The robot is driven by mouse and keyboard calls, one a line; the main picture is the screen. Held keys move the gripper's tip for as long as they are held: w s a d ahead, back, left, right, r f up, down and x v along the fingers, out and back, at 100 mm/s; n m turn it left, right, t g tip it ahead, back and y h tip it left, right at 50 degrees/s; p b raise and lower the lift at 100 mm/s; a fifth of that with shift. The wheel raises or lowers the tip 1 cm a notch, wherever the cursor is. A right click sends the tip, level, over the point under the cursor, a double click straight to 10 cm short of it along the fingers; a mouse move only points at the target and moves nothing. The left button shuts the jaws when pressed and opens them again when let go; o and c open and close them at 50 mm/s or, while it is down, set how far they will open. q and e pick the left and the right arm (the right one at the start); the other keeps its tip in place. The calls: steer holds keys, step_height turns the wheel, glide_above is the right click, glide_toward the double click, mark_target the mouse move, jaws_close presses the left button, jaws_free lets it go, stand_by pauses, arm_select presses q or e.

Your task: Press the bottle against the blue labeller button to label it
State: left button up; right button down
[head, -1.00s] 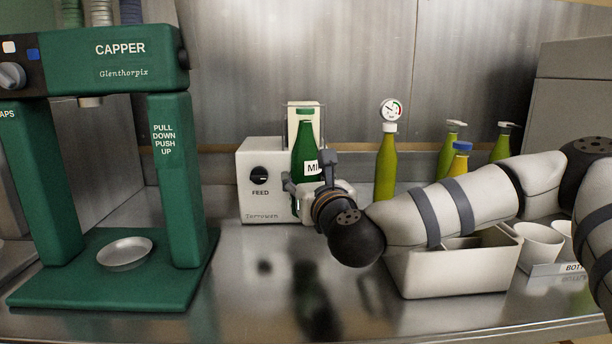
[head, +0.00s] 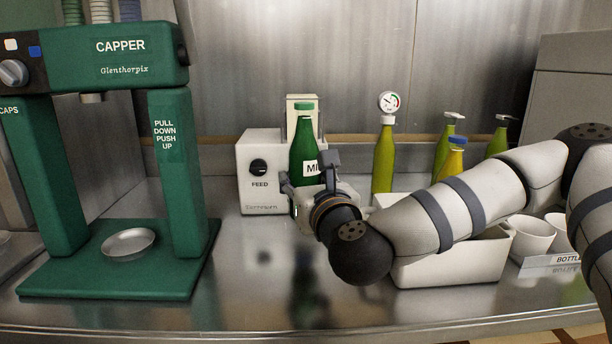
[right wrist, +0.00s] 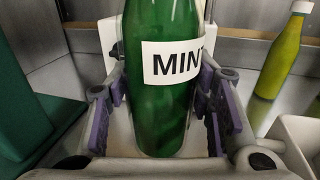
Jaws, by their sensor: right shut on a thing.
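The green bottle (head: 303,150) stands upright in front of the white labeller (head: 257,180), which has a dark FEED knob. A white label with dark letters, "MIN" and more cut off, is on the bottle; it shows large in the right wrist view (right wrist: 168,62). My right gripper (head: 308,193) is shut around the lower body of the bottle, with purple pads on both sides in the right wrist view (right wrist: 163,118). The blue button is not visible; the bottle covers part of the labeller's front. Whether the bottle touches the labeller I cannot tell. My left gripper is not in view.
The green capper (head: 180,190) with a metal dish (head: 128,242) stands at left. A white bin (head: 450,265) lies under my right arm. Yellow-green bottles (head: 383,160), one under a gauge (head: 388,102), stand behind it. White cups (head: 532,235) are at right. The front middle of the counter is clear.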

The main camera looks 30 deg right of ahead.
mark_target(300, 169)
steer(key=s+a+r, duration=0.1)
steer(key=s+a+r+p, duration=0.1)
steer(key=s, duration=0.1)
steer(key=s+a+r, duration=0.1)
steer(key=s, duration=0.1)
steer(key=shift+p, duration=0.4)
steer(key=shift+s+a, duration=0.1)
steer(key=shift+s, duration=0.1)
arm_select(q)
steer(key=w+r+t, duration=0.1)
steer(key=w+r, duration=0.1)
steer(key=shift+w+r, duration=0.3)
arm_select(e)
steer(key=shift+f, duration=0.15)
